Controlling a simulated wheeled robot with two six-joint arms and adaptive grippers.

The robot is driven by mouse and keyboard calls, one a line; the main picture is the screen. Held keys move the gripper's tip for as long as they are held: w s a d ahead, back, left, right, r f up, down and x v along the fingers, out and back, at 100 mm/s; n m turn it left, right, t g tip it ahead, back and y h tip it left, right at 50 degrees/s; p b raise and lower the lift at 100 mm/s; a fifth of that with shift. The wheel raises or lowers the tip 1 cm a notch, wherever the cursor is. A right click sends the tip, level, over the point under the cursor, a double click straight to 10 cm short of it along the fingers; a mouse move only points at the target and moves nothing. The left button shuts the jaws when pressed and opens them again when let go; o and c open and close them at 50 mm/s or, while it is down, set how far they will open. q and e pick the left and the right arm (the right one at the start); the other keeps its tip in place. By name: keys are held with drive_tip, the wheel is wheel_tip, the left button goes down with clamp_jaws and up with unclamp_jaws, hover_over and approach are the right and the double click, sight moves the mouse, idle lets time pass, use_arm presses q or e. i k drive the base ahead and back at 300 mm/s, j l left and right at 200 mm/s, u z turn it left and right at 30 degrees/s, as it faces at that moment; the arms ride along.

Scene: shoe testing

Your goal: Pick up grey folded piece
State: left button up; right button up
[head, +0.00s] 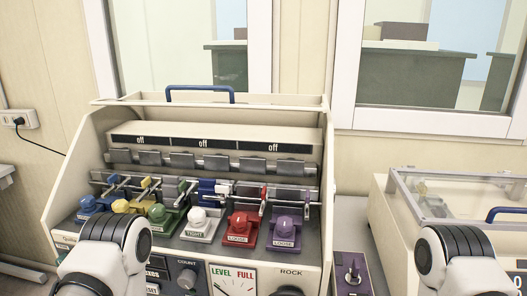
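A cream testing machine (62,170) stands in front of me with its front open. Several grey folded-looking pieces hang in a row under its "off" panels; one is at the left (150,158), one in the middle (216,163), one at the right (292,170). They are small in the picture, and I cannot tell which one the task means. My left and right arms show only as white and black links at the bottom edge, apart from the row. Neither gripper is in view.
Coloured clamp knobs, including white (198,217), red (243,226) and purple (285,230), line the machine's front ledge. A blue handle (200,89) is on top. A second machine with a clear lid (460,190) stands at the right. A window (430,60) is behind.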

sight(170, 188)
drive_tip(key=u, duration=0.75)
